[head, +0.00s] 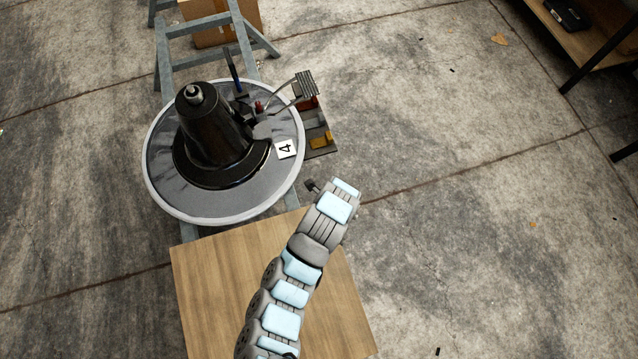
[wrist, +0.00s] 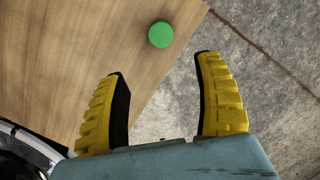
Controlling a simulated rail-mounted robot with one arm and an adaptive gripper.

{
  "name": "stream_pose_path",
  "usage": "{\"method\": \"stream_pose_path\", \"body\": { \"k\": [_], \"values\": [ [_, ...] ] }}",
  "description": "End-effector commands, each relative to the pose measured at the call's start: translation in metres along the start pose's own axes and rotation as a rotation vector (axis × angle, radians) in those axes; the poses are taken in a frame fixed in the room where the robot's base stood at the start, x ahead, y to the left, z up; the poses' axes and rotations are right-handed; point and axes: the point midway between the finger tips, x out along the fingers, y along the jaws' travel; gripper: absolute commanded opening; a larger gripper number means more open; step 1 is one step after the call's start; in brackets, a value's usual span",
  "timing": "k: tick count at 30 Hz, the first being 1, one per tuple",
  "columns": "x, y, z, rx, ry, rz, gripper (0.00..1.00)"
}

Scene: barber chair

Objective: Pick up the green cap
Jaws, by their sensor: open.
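The green cap (wrist: 161,34) is a small round disc. In the wrist view it lies on the wooden board, close to the board's edge. It does not show in the head view, where my arm covers part of the board. My gripper (wrist: 160,63) has two yellow, ribbed fingers with dark inner pads. The fingers are spread apart with nothing between them. The cap is above the fingertips in the wrist view, roughly in line with the gap and apart from both fingers. In the head view my arm reaches up across the board, and the fingers are not clearly visible.
The wooden board (head: 205,275) borders a round grey disc base (head: 160,185) carrying a black column (head: 210,130). A tag marked 4 (head: 285,149) and a small tray (head: 320,141) are at its right. Concrete floor (head: 480,250) lies open to the right.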

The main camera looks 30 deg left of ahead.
Motion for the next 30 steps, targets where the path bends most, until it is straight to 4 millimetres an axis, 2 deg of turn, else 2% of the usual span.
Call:
{"method": "stream_pose_path", "body": {
  "k": [3,15,19,26,30],
  "values": [
    [0.025,0.001,-0.001,-0.001,0.001,0.002,0.69],
    [0.089,-0.001,-0.001,-0.002,0.001,-0.002,0.69],
    [0.101,0.000,-0.001,-0.002,0.001,0.000,0.69],
    [0.109,0.000,0.000,-0.001,0.000,-0.001,0.69],
    [0.124,-0.001,-0.001,-0.002,0.000,-0.002,0.69]
  ]
}}
